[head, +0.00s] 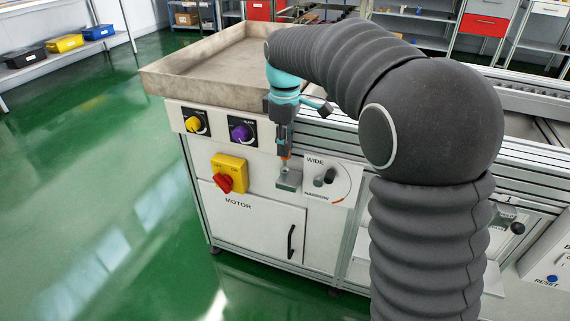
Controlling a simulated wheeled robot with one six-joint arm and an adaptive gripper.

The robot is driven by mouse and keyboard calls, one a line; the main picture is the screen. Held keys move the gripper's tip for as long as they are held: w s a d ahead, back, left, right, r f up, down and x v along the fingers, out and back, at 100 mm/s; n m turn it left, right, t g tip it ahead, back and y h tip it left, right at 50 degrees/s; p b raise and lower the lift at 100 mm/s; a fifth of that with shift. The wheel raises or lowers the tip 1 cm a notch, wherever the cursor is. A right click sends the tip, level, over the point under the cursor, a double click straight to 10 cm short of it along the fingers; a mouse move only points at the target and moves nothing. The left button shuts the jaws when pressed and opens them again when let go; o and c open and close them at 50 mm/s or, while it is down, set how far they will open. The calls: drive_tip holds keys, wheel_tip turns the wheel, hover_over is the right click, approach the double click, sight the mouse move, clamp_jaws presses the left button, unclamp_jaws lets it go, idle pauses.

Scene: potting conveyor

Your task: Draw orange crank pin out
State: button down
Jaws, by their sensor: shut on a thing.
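My gripper (286,152) points down in front of the machine's white front panel, left of the WIDE dial plate. Right below is a small grey-green block (288,181) that juts out from the panel. The pin's lower end is too small to make out, so I cannot tell if it is still in the block. The WIDE plate (340,168) carries a dark crank knob (325,178) and a curved scale.
A red rotary switch (222,184) on a yellow plate marked MOTOR is to the left. Yellow (194,125) and purple (241,133) knobs sit above it. A beige tray (200,72) tops the machine. Green floor (90,200) is clear at left. My arm hides much of the right side.

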drive_tip(key=shift+r, duration=0.15)
drive_tip(key=shift+r, duration=1.35)
drive_tip(key=shift+r, duration=0.1)
wheel_tip(320, 180, up, 7)
idle(0.7)
drive_tip(key=shift+s, duration=0.1)
